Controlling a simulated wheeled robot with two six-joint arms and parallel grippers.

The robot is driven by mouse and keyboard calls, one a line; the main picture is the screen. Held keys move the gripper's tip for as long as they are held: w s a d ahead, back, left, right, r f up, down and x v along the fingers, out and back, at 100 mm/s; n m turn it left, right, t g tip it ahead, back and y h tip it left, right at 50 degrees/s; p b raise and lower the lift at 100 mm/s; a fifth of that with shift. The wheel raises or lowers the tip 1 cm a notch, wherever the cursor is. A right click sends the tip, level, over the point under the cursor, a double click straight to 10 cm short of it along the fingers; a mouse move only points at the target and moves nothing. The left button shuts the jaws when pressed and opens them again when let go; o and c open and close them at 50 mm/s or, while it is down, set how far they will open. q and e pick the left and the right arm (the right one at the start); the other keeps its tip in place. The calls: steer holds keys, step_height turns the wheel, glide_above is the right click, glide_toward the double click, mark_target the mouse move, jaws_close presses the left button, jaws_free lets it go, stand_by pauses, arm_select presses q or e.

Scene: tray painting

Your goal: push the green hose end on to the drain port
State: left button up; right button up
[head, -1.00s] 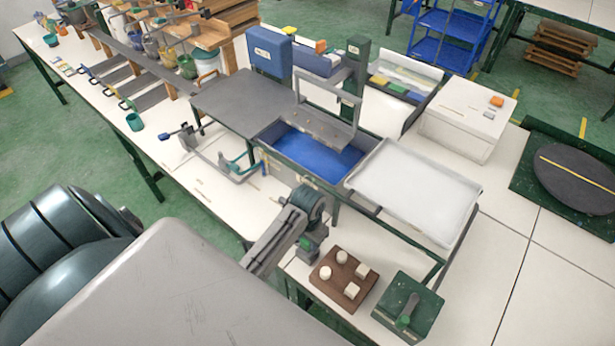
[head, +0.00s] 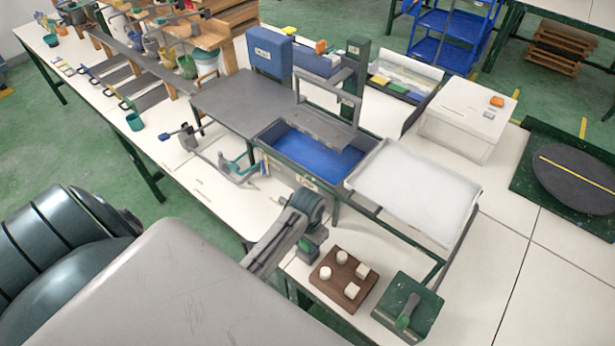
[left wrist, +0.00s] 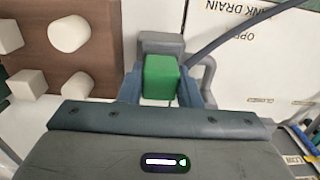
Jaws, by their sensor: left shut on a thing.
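The green hose end (left wrist: 161,78) is a small green block between the two fingers of my left gripper (left wrist: 168,92) in the left wrist view. The fingers are shut on it. A dark grey hose (left wrist: 235,38) runs from beside it to the upper right. A grey fitting (left wrist: 160,42) shows just beyond the green block; I cannot tell whether this is the drain port or whether they touch. A white panel lettered TANK DRAIN (left wrist: 245,60) is to the right. In the head view my left gripper (head: 309,246) is beside the table's front edge, with its fingers mostly hidden. My right gripper is not in view.
A brown board (head: 343,281) with several white knobs and a green box (head: 408,309) with a lever stand close to the right of my gripper. Behind are a blue-bottomed basin (head: 318,152) and a white tray (head: 416,193). Bent tubing (head: 240,172) lies to the left.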

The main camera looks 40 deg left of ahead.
arm_select(q)
steer(key=o, duration=1.5)
steer(key=shift+r, duration=3)
